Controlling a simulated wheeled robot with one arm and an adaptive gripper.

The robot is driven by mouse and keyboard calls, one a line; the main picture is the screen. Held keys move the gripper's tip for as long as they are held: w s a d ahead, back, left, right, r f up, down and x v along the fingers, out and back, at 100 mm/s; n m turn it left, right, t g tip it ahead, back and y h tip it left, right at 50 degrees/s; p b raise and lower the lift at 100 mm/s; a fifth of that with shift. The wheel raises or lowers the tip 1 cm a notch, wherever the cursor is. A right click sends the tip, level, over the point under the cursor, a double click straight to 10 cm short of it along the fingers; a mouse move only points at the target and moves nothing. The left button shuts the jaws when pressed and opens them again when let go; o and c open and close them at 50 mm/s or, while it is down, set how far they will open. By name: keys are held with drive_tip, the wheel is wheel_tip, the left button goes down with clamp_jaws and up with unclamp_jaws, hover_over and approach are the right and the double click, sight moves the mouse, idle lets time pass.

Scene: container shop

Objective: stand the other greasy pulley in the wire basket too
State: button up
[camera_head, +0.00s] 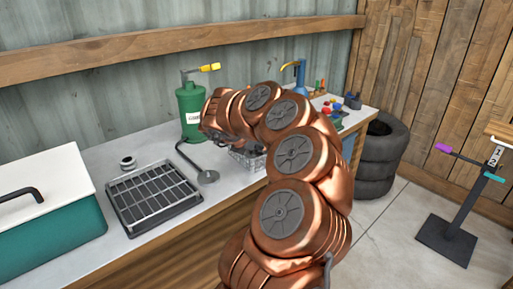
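A small round grey metal piece (127,163), which looks like a pulley, sits on the bench behind the black tray. The wire basket (247,161) stands on the bench right of centre, largely hidden behind my copper arm; I cannot see what is in it. My gripper (232,140) is at the end of the arm, above and just left of the basket. Its fingers are mostly hidden by the arm, so I cannot tell whether it is open or holds anything.
A green pump bottle (190,112) stands behind. A teal white-lidded box (50,235) fills the left; tyres (378,160) stand right of the bench.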

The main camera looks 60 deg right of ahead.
drive_tip(key=shift+f, duration=0.2)
drive_tip(key=o, duration=1.2)
drive_tip(key=shift+o, duration=0.2)
drive_tip(key=shift+r, duration=0.2)
drive_tip(key=shift+r, duration=0.2)
drive_tip(key=v, duration=1.1)
drive_tip(key=shift+a, duration=0.45)
drive_tip(key=shift+r, duration=0.15)
